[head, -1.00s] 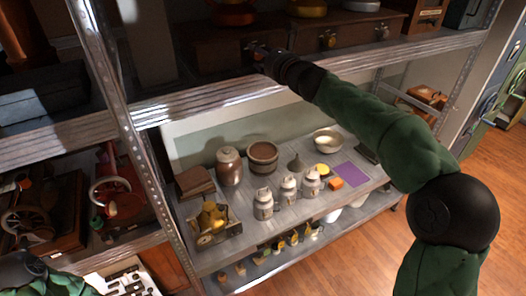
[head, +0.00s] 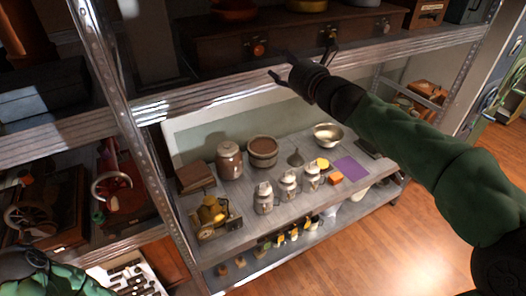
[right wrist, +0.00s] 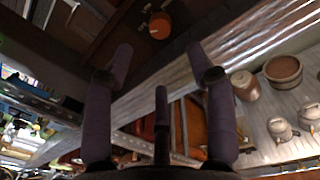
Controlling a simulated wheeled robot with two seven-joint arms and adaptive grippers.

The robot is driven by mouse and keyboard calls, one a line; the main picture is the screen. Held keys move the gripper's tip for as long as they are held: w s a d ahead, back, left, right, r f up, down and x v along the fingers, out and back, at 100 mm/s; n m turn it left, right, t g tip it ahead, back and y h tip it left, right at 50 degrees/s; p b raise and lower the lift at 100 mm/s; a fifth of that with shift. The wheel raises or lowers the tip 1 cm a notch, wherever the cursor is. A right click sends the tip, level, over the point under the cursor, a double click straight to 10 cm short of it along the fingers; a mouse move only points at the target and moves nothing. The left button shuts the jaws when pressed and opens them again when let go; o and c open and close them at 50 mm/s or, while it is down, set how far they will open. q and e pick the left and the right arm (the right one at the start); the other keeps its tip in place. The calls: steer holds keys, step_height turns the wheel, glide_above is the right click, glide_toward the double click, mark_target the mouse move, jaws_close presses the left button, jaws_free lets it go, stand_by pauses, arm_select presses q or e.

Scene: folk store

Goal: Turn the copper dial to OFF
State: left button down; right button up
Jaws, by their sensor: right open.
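The copper dial (head: 258,47) is a small round orange-copper knob on the front of a dark wooden box (head: 215,52) on the upper shelf. It also shows near the top of the right wrist view (right wrist: 159,25). Its marking is too small to read. My right gripper (head: 281,68) is open and empty, just below and to the right of the dial, near the shelf edge and apart from the dial. In the right wrist view its spread fingers (right wrist: 158,72) point toward the box, with the dial beyond them. My left gripper is out of view.
A metal shelf edge (head: 210,98) runs below the box. A brass knob (head: 331,38) sits on the box front farther right. A slanted metal post (head: 110,90) stands left. The lower shelf holds jars, a bowl (head: 328,134) and a purple mat (head: 351,169).

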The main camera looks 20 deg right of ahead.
steer(key=w+a+f+n+g+b, duration=0.1)
steer(key=a+f+n+g+b, duration=0.1)
steer(key=f, duration=1.2)
steer(key=w+a+f+n+g+b, duration=0.1)
steer(key=f+n, duration=0.4)
steer(key=f, duration=1)
steer(key=shift+w+a+f+g+b, duration=0.3)
steer(key=shift+a+g+b, duration=0.35)
steer(key=shift+g+b, duration=0.7)
